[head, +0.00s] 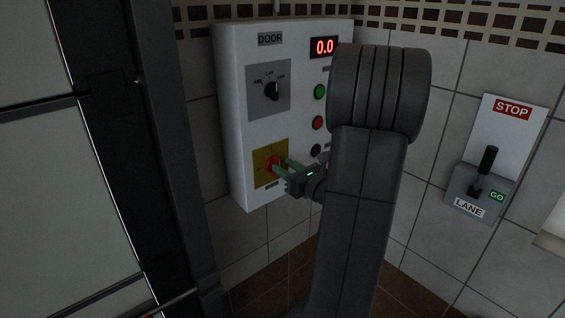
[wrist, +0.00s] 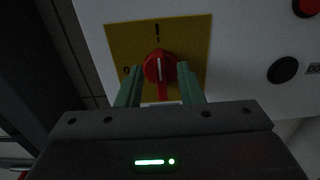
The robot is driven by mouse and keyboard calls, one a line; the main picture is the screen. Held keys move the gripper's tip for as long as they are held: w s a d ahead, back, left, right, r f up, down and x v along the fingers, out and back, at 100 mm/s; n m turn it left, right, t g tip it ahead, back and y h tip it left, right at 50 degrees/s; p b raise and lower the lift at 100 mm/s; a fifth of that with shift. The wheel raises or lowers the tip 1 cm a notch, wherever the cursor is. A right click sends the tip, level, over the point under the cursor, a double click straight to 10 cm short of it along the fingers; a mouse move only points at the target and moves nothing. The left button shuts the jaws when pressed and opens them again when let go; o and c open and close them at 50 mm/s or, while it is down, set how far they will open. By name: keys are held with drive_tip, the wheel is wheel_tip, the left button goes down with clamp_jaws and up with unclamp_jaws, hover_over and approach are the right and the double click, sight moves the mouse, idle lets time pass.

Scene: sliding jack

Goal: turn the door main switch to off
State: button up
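The door main switch is a red rotary knob (wrist: 160,66) on a yellow plate (wrist: 196,40), low on the white DOOR panel (head: 238,75). It also shows in the head view (head: 271,165), partly behind my fingers. Its white line stands upright, toward the mark at the top of the plate; a round mark is at the left. My gripper (wrist: 159,82) has its green fingers apart, one on each side of the red knob. A small gap shows between the fingers and the knob, so I see no grip on it. In the head view my gripper (head: 281,167) reaches the switch from the right.
The panel has a black selector (head: 271,91), a red display (head: 324,47) and green (head: 320,91), red (head: 318,123) and black (head: 316,150) buttons. A LANE lever (head: 484,170) is on the right wall. A dark door frame (head: 150,130) stands left. My arm hides the panel's right side.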

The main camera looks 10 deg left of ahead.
drive_tip(key=shift+w+a, duration=0.45)
drive_tip(key=shift+a+r, duration=0.1)
drive_tip(key=shift+a, duration=0.25)
drive_tip(key=shift+w, duration=0.1)
clamp_jaws()
